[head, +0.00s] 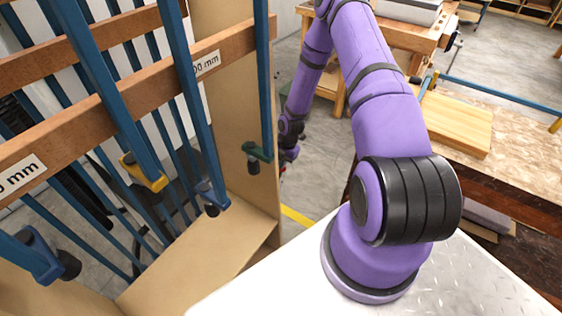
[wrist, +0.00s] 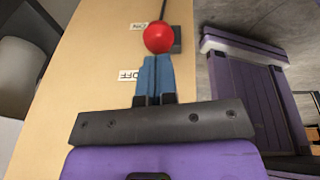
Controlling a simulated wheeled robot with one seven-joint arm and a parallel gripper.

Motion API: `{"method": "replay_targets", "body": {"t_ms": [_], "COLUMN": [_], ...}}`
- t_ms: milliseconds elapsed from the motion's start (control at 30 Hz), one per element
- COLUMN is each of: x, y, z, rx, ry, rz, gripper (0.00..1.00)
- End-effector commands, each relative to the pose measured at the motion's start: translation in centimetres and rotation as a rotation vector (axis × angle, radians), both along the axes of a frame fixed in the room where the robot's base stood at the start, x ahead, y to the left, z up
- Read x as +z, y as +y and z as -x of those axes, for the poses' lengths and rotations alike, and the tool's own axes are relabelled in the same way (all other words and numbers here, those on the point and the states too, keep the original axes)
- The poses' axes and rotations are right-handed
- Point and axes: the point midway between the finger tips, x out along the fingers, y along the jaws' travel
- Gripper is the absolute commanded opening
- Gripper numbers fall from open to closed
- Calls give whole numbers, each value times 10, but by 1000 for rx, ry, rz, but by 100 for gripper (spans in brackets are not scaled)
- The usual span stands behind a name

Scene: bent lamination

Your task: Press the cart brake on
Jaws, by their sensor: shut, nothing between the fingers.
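The brake lever shows in the wrist view as a thin dark rod ending in a red ball knob (wrist: 158,37). A white ON label (wrist: 138,26) is beside the knob on the tan panel, and a white OFF label (wrist: 130,75) is lower, partly covered by my fingers. My gripper (wrist: 155,60) is shut and empty, its blue fingertips at the lower edge of the knob. I cannot tell whether they touch it.
The tan wooden panel (wrist: 75,85) carries the labels. A clamp rack (head: 225,250) with several blue bar clamps stands at the left in the head view. A workbench (head: 530,165) with a wooden board (head: 455,125) is at the right. Grey floor shows between them.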

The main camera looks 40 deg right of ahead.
Motion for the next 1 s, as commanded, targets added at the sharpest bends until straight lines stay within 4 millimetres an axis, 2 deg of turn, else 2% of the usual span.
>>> {"method": "replay_targets", "body": {"t_ms": [567,1000], "x": [-2,-17], "y": [-3,-22], "z": [-1,-7], "rx": [-2,-8], "ry": [9,67], "rz": [-23,-191], "gripper": [0,0]}}
